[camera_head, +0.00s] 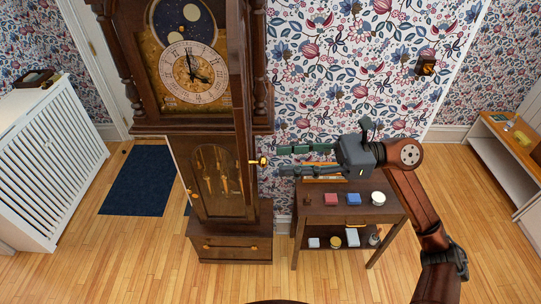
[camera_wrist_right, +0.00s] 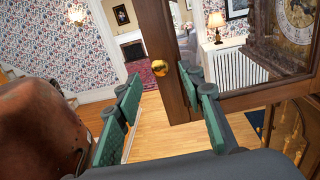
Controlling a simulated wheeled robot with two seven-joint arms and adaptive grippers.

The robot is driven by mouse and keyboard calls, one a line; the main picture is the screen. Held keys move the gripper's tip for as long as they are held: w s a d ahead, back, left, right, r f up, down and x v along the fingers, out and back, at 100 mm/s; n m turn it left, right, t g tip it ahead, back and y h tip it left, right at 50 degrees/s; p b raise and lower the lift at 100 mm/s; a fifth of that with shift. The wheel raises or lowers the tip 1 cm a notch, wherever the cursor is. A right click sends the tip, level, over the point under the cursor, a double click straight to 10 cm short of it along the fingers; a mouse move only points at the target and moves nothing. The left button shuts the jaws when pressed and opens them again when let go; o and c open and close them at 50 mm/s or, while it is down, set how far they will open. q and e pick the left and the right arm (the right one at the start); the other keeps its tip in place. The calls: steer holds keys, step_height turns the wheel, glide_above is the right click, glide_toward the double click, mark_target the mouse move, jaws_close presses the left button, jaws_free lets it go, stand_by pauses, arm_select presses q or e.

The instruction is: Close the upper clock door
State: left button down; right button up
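The upper clock door (camera_head: 240,90) stands open, swung out from the tall wooden clock (camera_head: 180,125) and seen nearly edge-on. Its brass knob (camera_head: 262,161) is on the door's right side in the head view. In the wrist view the door's wooden stile (camera_wrist_right: 158,35) and the knob (camera_wrist_right: 160,67) show, with the clock dial (camera_wrist_right: 297,12) behind at right. My right gripper (camera_head: 281,160) is open and empty, its green-padded fingers pointing left just short of the knob. The fingers also show in the wrist view (camera_wrist_right: 168,104), apart from the knob. My left gripper is not in view.
A small side table (camera_head: 343,212) with boxes and jars stands below my right gripper. The lower clock door (camera_head: 218,175) has an oval window. A white radiator cover (camera_head: 50,165) is at left and a white shelf unit (camera_head: 500,155) at right. The floor in front is clear.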

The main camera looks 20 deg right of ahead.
steer(key=shift+p+x, duration=0.65)
steer(key=shift+x, duration=1.7)
jaws_close()
